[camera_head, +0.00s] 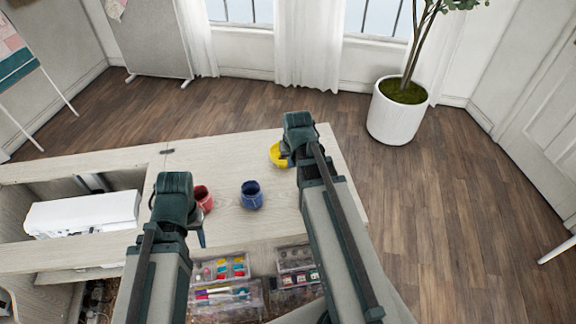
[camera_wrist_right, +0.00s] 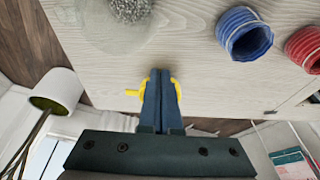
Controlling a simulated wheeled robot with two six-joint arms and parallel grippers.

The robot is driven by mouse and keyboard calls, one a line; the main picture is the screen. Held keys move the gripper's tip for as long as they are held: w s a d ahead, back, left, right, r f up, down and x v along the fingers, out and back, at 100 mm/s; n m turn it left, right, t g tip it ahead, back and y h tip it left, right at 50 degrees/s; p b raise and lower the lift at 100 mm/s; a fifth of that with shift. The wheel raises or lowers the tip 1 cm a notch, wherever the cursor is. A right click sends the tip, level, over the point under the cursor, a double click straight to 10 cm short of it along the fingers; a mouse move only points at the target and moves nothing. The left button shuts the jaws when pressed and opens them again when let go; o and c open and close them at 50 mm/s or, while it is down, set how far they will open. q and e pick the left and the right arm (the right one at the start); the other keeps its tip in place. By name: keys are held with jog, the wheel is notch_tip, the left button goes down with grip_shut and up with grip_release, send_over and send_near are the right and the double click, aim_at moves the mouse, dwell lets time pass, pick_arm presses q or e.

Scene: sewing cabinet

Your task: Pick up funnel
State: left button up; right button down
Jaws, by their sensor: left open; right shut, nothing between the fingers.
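A yellow piece that looks like the funnel (camera_head: 277,155) sits on the wooden cabinet top, partly hidden behind my right gripper (camera_head: 298,135). In the right wrist view the yellow funnel (camera_wrist_right: 132,92) shows on both sides of my right gripper's fingers (camera_wrist_right: 159,75), which cover its middle. Those fingers are shut with nothing between them, and I cannot tell whether they touch it. My left gripper (camera_head: 178,195) is open over the left part of the cabinet top, next to a red ribbed cup (camera_head: 204,197).
A blue ribbed cup (camera_head: 251,195) stands between the grippers. A clear dish with small metal bits (camera_wrist_right: 128,10) shows in the right wrist view. Trays of sewing supplies (camera_head: 222,270) lie at the front. A white machine (camera_head: 82,213) sits in the left opening.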

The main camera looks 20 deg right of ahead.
jog(key=b+x, duration=0.9)
jog(key=x, duration=0.1)
jog(key=shift+s, duration=0.1)
jog(key=w, duration=0.3)
jog(key=shift+w+d, duration=0.2)
jog(key=shift+d, duration=0.2)
jog(key=shift+w, duration=0.3)
jog(key=shift+w+d, duration=0.1)
jog(key=w+d, duration=0.1)
jog(key=w, duration=0.5)
jog(key=w+d, duration=0.2)
jog(key=w, duration=0.4)
jog(key=w+d, duration=0.1)
jog(key=w, duration=0.5)
jog(key=shift+w+d, duration=0.15)
jog(key=shift+d, duration=0.2)
